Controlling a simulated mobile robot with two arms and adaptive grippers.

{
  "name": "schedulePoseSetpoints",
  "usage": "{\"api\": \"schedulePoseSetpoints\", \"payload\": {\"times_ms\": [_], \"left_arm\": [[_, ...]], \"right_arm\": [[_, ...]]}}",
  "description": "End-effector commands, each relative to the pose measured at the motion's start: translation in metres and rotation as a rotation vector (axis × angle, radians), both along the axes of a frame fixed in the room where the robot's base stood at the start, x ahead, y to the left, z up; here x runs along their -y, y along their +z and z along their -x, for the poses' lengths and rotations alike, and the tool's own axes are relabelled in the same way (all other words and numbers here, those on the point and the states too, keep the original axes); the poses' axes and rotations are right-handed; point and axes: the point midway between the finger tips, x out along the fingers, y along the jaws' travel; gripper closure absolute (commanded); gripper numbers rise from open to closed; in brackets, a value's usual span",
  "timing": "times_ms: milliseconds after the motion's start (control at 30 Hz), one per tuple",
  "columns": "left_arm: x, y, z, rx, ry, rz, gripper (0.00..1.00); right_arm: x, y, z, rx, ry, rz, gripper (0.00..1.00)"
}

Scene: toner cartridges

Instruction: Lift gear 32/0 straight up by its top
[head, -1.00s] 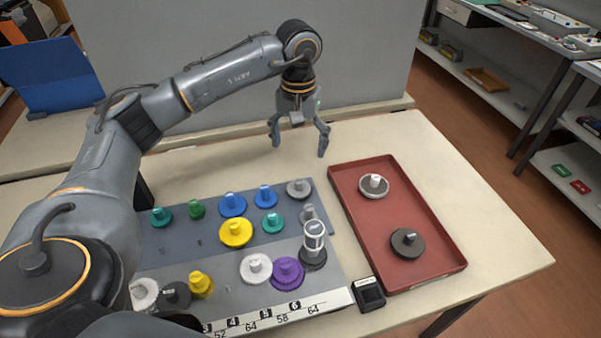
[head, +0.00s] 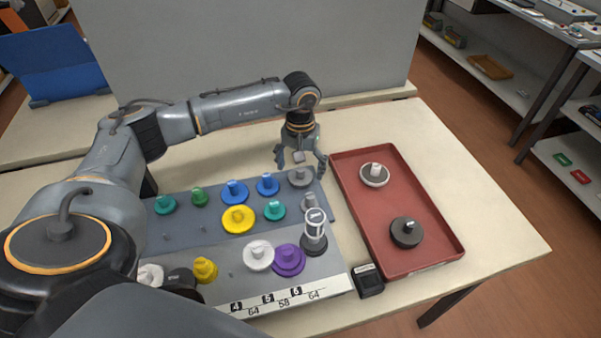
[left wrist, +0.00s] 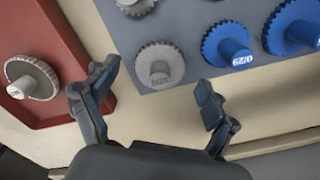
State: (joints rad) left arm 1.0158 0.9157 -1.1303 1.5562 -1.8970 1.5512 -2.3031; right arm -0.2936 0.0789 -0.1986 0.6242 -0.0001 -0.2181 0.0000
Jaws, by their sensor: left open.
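The number 32/0 is not legible on any gear. A grey gear (head: 301,179) with an upright hub sits at the far right corner of the gear board (head: 190,237). My left gripper (head: 300,166) is open above this grey gear, fingers pointing down. In the left wrist view the grey gear (left wrist: 157,68) lies between the open fingertips of the left gripper (left wrist: 157,80), with no contact visible; its label is too small to read. My right gripper is not in view.
A red tray (head: 440,262) to the right holds a light grey gear (head: 374,175) and a dark gear (head: 406,232). A blue gear (head: 267,185) and a smaller grey gear (head: 309,203) stand close to the grey gear.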

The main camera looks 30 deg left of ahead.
Motion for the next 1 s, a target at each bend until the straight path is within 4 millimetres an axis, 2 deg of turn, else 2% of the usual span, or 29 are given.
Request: {"api": "schedulePoseSetpoints", "payload": {"times_ms": [133,367,400,467,667,700,1000], "left_arm": [[0.001,-0.015,0.0,-0.001,0.0,0.0,0.14],[0.001,-0.019,0.0,0.001,0.0,0.001,0.14],[0.001,-0.019,0.0,0.001,0.0,0.001,0.16],[0.0,-0.018,0.0,0.001,0.0,0.001,0.29],[0.0,-0.018,0.0,0.001,0.0,0.001,0.69],[0.0,-0.018,0.0,0.001,0.0,0.001,0.72],[0.0,-0.016,0.0,0.002,0.0,0.0,0.72]], "right_arm": [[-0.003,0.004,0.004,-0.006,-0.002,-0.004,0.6],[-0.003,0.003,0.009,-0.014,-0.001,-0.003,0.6],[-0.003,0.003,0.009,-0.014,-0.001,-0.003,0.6],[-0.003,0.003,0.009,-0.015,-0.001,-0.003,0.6],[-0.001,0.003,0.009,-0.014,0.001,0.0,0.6],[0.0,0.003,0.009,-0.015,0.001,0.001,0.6],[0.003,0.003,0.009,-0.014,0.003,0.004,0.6]]}}
